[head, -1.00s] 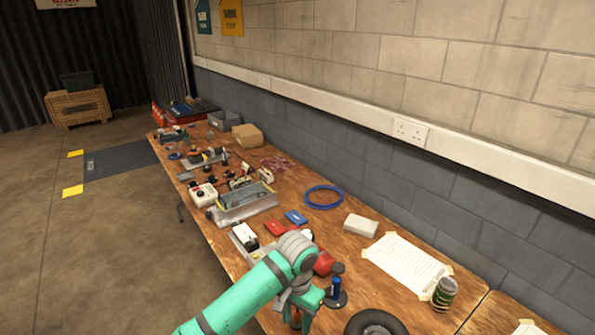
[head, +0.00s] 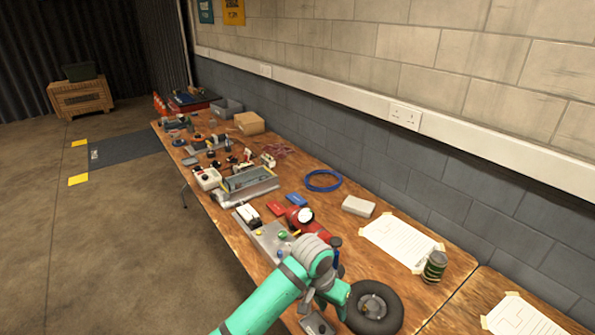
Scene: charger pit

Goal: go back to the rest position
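My arm (head: 285,292), green with grey joints, reaches over the front edge of the long wooden workbench (head: 232,225) from the bottom of the head view. Its end bends down beside a black wheel (head: 374,306). My gripper's fingers cannot be made out, so I cannot tell whether they hold anything. A red device with a round white dial (head: 304,215) stands just behind the arm. A grey panel with coloured buttons (head: 272,240) lies to its left.
Blue cable ring (head: 323,181), pale block (head: 358,206), taped paper sheet (head: 400,241) and green can (head: 434,266) lie towards the wall. A metal tray (head: 245,185) and several small parts fill the far bench. The floor (head: 110,240) at left is open.

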